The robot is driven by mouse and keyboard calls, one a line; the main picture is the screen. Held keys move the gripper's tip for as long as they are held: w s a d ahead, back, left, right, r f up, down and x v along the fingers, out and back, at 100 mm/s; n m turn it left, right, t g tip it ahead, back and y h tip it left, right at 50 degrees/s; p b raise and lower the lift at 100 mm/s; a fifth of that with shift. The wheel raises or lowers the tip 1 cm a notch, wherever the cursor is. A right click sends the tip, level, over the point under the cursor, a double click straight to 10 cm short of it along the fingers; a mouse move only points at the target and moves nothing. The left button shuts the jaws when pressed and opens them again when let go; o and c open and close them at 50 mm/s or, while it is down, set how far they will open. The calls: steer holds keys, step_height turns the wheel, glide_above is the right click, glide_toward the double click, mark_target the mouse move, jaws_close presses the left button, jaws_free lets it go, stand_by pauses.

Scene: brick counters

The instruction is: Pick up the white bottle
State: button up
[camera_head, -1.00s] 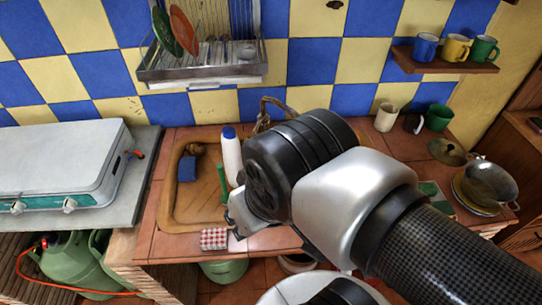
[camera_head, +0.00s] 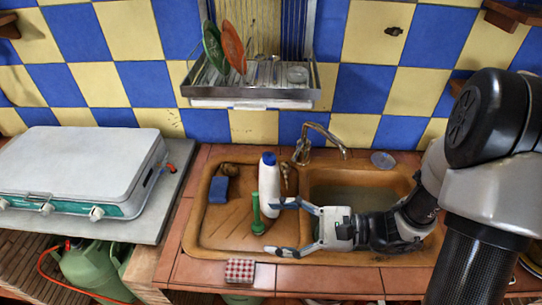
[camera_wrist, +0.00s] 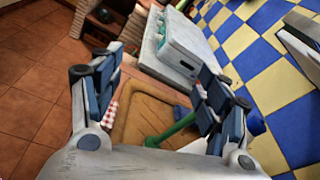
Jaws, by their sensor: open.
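The white bottle (camera_head: 268,188) with a blue cap stands upright on the left, drainboard side of the sink in the head view. My gripper (camera_head: 277,227) is open and empty, reaching in from the right with its fingers pointing left. The upper finger's tip is at the bottle's lower right side in the picture; I cannot tell whether they touch. The lower finger is nearer the front edge. In the wrist view my gripper (camera_wrist: 158,92) is spread wide; a blue piece beside the right finger may be the bottle's cap, with the rest mostly hidden.
A green upright object (camera_head: 257,213) stands close left of the fingertips, in front of the bottle. A blue sponge (camera_head: 219,190) lies further left, a checked box (camera_head: 240,271) at the front edge. The faucet (camera_head: 318,140) rises behind. A grey stove (camera_head: 75,165) stands left.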

steer(key=w+d+f+m+t, duration=0.4)
steer(key=w+f+m+t, duration=0.2)
steer(key=m+t+h+b, duration=0.1)
steer(key=m+t+h, duration=0.3)
steer(key=m+t, duration=0.15)
glide_toward(270, 188)
steer(key=s+d+f, duration=0.1)
steer(key=d+f, duration=0.3)
steer(key=shift+m+g, duration=0.25)
steer(key=shift+m, duration=0.1)
steer(key=b+x, duration=0.1)
steer(key=x, duration=0.4)
steer(key=b+x, duration=0.1)
steer(key=x, duration=0.4)
steer(key=b+x, duration=0.1)
steer(key=x, duration=0.5)
steer(key=shift+s+r+b, duration=0.1)
steer(key=shift+r+b, duration=0.2)
steer(key=shift+c, duration=0.5)
steer(key=c, duration=1.2)
